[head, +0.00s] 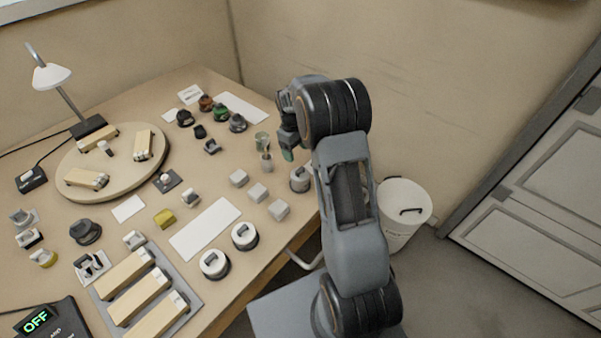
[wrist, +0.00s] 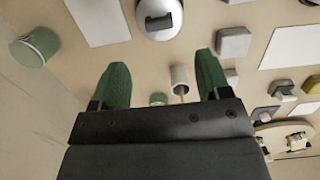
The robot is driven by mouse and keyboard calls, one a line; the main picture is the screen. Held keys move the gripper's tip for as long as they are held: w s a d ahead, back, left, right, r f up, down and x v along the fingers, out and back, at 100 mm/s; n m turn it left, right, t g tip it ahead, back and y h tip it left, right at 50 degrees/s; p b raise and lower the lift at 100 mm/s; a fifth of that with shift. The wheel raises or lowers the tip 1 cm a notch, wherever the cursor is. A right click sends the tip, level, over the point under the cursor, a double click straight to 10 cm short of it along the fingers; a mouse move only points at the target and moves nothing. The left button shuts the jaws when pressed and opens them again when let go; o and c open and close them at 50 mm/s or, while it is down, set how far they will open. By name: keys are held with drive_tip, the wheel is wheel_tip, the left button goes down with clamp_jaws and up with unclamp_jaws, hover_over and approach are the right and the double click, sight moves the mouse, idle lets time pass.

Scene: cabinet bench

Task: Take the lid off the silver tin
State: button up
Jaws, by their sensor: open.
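The silver tin (head: 299,182) stands near the bench's right edge, just left of my arm in the head view. In the wrist view the tin (wrist: 160,20) is at the top, cut by the frame edge, with a dark handle on top. Its lid appears to be on. My gripper (head: 288,150) is above the bench, beyond the tin from the head camera. In the wrist view my gripper (wrist: 163,78) has its green fingers spread wide with nothing held. The tin is apart from the fingers.
A pale cup (wrist: 180,76) holding a stick shows between the fingers. A green cylinder (wrist: 36,47) stands at the wrist view's left. Grey blocks (head: 258,192) stand left of the tin; two round white-topped pieces (head: 245,236) are nearer. A white bin (head: 403,215) is on the floor.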

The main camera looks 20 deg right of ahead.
sight(300, 169)
drive_tip(key=shift+s+d+f+p, duration=0.1)
drive_tip(key=shift+s+f+p, duration=0.1)
drive_tip(key=shift+f, duration=1.25)
drive_tip(key=shift+s+d+f+p, duration=0.15)
drive_tip(key=shift+s+f, duration=0.1)
drive_tip(key=shift+f, duration=1.15)
drive_tip(key=shift+s+d+f+p, duration=0.1)
drive_tip(key=shift+s+f+p, duration=0.1)
drive_tip(key=shift+f, duration=1.25)
drive_tip(key=shift+c, duration=0.4)
drive_tip(key=c, duration=0.9)
